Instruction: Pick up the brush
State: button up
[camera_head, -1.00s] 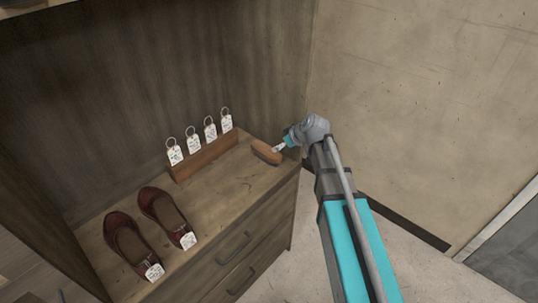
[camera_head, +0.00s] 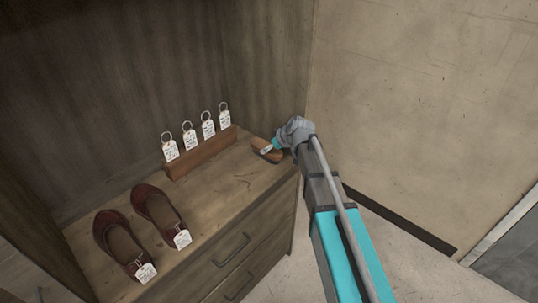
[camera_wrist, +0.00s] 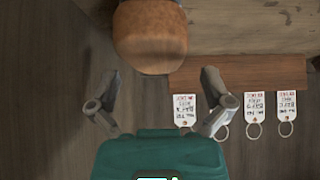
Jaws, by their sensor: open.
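The brush (camera_head: 262,145) has a brown wooden body and lies on the cabinet top near its right end, beside the tag holder. My gripper (camera_head: 268,150) is over the brush in the head view and hides part of it. In the wrist view my gripper (camera_wrist: 160,92) is open, with its two fingers spread apart. The rounded end of the brush (camera_wrist: 150,38) shows at the top of that view, ahead of the fingertips. Nothing is between the fingers that I can see clearly as held.
A wooden holder (camera_head: 200,158) with several white ring tags stands left of the brush; it also shows in the wrist view (camera_wrist: 240,73). Two dark red shoes (camera_head: 160,210) with tags sit at the cabinet's front left. A back panel (camera_head: 160,70) rises behind.

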aim_at(266, 146)
jog(key=shift+a, duration=0.1)
dwell(0.3)
jog(key=shift+w+b+x, duration=0.15)
jog(key=shift+b+x, duration=0.45)
jog(key=shift+x, duration=0.25)
jog(key=shift+w+b+x, duration=0.15)
jog(key=shift+b+x, duration=0.4)
jog(key=shift+x, duration=0.3)
jog(key=shift+b+x, duration=0.7)
jog(key=shift+x, duration=0.15)
jog(key=shift+r, duration=0.1)
jog(key=c, duration=1)
